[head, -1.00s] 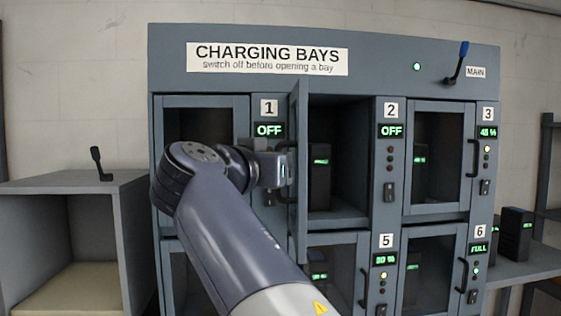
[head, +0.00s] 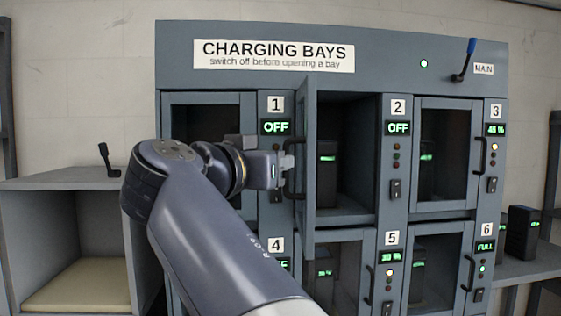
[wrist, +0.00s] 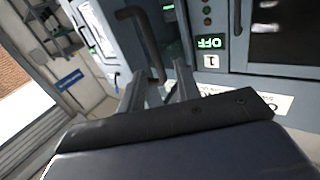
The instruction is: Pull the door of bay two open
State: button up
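The door of bay two (head: 307,150) stands swung out to the left, nearly edge-on in the head view, with the bay's inside showing. Its dark bar handle (head: 290,181) is on the door's left-facing side; a dark bar handle also shows in the wrist view (wrist: 143,38). My gripper (head: 288,162) is at the handle, left of the door. In the wrist view its two fingers (wrist: 160,92) are apart, with the handle's lower end just beyond the gap. Whether they touch it is hard to tell. The bay two display (head: 398,128) reads OFF.
A dark battery unit (head: 327,172) with a green light stands inside bay two. The bay one door (head: 210,98) is shut and its display (head: 276,127) reads OFF. A blue-tipped main lever (head: 467,60) is at upper right. An open grey cabinet (head: 60,184) stands at left.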

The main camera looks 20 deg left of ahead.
jog(key=s+a, duration=0.1)
jog(key=s, duration=0.5)
jog(key=shift+s+a, duration=0.15)
jog(key=shift+s, duration=0.1)
jog(key=w+d, duration=0.1)
jog(key=w, duration=0.7)
jog(key=shift+w+d, duration=0.35)
